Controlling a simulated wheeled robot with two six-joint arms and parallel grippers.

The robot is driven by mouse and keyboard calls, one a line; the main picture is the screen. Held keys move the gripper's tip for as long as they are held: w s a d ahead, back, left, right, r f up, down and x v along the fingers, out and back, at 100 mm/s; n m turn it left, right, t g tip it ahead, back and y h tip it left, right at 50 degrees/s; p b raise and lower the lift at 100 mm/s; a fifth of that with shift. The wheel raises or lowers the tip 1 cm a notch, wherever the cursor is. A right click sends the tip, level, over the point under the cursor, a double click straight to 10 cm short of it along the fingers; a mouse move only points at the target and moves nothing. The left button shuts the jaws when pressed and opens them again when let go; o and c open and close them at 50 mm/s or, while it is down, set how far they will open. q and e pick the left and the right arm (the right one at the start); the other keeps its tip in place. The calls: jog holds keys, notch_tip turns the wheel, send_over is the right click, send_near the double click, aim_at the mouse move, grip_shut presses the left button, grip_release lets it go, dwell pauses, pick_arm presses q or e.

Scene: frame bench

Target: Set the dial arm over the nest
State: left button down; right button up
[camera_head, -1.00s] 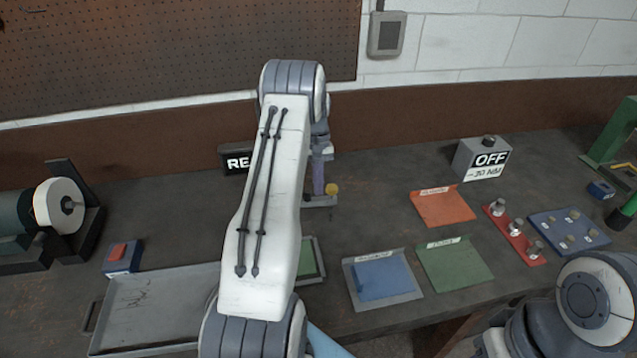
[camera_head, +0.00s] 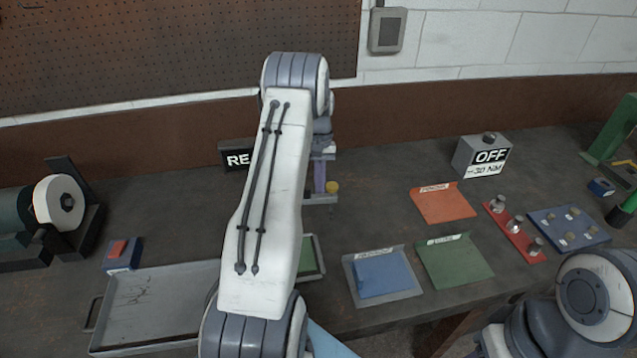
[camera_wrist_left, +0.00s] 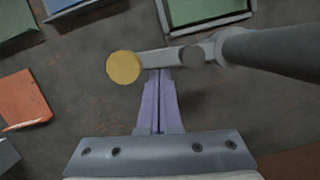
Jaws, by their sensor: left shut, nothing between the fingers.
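The dial arm is a grey bar (camera_wrist_left: 185,57) in the left wrist view, running from a dark round post (camera_wrist_left: 275,48) on the right to a yellow round knob (camera_wrist_left: 123,67) at its left end. The yellow knob also shows in the head view (camera_head: 332,187), beside my gripper. My left gripper (camera_wrist_left: 158,74) has purple fingers closed together and empty. Their tips meet the side of the bar just right of the knob; I cannot tell if they touch. In the head view my left arm hides most of the dial stand. I cannot make out the nest. My right gripper is out of view.
A green-lined tray (camera_head: 316,250) and a large grey tray (camera_head: 155,312) lie nearer the front. Blue (camera_head: 385,272), green (camera_head: 455,260) and orange (camera_head: 443,203) mats lie to the right.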

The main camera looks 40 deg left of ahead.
aim_at(322, 198)
pick_arm(q)
jog(key=shift+s+d, duration=0.1)
jog(key=s+d+m, duration=0.1)
jog(key=m, duration=0.1)
jog(key=s+d+m, duration=0.1)
jog(key=m, duration=0.1)
jog(key=shift+d+y+b, duration=0.2)
jog(key=shift+y+b, duration=0.15)
jog(key=shift+y, duration=0.05)
jog(key=s+d+m+y, duration=0.1)
jog(key=s+m+y, duration=0.2)
jog(key=s+m, duration=0.6)
jog(key=shift+s+m, duration=0.35)
jog(key=shift+m, duration=1.35)
jog(key=shift+d, duration=0.1)
